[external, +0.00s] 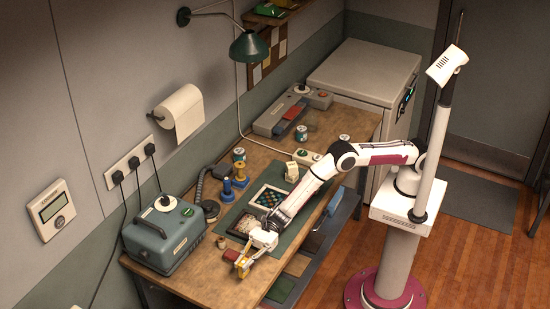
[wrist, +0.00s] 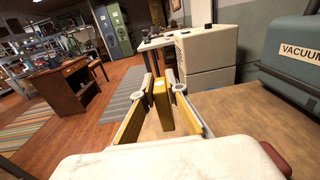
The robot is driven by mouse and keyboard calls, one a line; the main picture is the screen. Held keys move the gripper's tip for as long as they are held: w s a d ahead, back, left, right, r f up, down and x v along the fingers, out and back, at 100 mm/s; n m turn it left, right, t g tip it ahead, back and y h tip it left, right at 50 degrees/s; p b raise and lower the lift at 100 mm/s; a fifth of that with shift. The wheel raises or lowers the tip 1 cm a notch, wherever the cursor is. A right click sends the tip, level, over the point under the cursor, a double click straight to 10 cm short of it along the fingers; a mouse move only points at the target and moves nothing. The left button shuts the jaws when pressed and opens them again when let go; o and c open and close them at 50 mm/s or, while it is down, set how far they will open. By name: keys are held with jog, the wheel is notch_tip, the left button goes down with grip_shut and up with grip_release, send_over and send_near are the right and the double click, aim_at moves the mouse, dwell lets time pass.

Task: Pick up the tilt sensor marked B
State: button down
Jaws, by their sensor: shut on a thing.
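My gripper (external: 242,267) is low over the near left end of the workbench.
A grey-green vacuum unit (external: 165,235) stands left of my gripper, also in the wrist view (wrist: 295,58). A small red item (external: 231,255) lies beside my gripper. A dark tray (external: 247,225) and blue spool (external: 227,190) are behind. The bench's front edge is close.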

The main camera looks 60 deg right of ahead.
aim_at(243, 262)
jog(key=shift+r, duration=1.95)
